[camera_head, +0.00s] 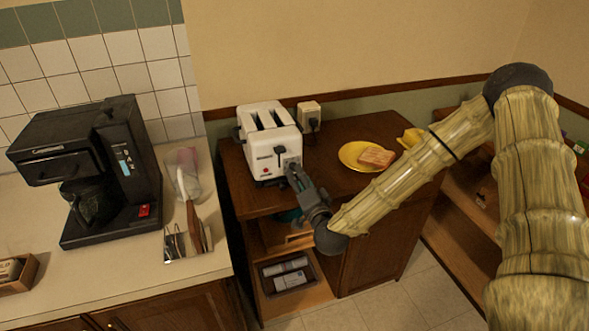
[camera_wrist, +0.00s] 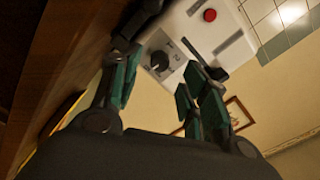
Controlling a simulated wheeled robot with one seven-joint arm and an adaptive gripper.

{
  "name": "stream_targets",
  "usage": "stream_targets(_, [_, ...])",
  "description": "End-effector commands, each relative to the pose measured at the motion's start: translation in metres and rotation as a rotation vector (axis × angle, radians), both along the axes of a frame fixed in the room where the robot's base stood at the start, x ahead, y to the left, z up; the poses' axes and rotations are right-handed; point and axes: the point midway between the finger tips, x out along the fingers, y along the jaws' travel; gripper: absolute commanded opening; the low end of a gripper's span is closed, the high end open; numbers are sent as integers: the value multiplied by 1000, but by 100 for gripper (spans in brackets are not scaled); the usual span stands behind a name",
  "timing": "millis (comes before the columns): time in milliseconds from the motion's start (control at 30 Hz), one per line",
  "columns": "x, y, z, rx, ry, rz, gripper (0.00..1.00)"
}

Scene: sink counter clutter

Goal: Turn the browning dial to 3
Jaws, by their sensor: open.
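A white two-slot toaster (camera_head: 262,150) stands on the wooden cabinet. Its front also shows in the wrist view (camera_wrist: 190,20). The browning dial (camera_wrist: 158,62), a dark round knob with small marks around it, is on that front face. The marks are too small to read. My gripper (camera_head: 293,170) is close to the toaster's front right side, and hides the dial in the head view. In the wrist view my gripper's two fingers (camera_wrist: 160,76) are apart, with the dial showing between their tips. I cannot tell whether they touch it.
A red button (camera_wrist: 209,15) is on the toaster front. A yellow plate with toast (camera_head: 375,157) lies to the right. A wall outlet with a plug (camera_head: 309,115) is behind. A black coffee maker (camera_head: 95,170) stands on the left counter.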

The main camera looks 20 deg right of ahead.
Motion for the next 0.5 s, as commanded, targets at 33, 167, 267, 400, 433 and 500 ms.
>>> stream_targets(33, [8,1,2,-1,0,1,45])
stream_targets(167, [25,1,2,0,1,0,45])
stream_targets(267, [34,1,1,0,1,0,45])
stream_targets(400, [41,2,0,0,1,0,45])
stream_targets(433, [42,2,0,0,1,0,45])
stream_targets(500, [43,2,0,0,1,0,45])
